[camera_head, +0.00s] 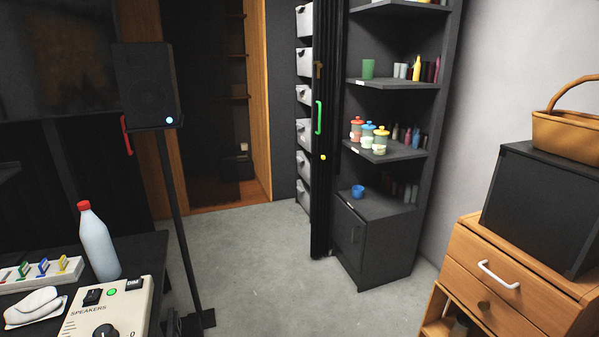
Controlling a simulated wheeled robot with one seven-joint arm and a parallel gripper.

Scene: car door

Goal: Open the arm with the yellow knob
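A small yellow knob (323,157) sits on the front edge of a tall, narrow black panel (320,215). The panel stands upright at the left side of the black corner shelf. A green bar handle (318,117) is fixed to the same edge above the knob, and a small brownish fitting (318,70) is higher up. I cannot make out a separate arm behind the yellow knob. My gripper is not in view.
A speaker (147,85) on a stand and a black table with a bottle (98,240) and a control box (105,308) are at left. A wooden drawer cabinet (510,285) is at right. Grey floor (260,270) lies clear between.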

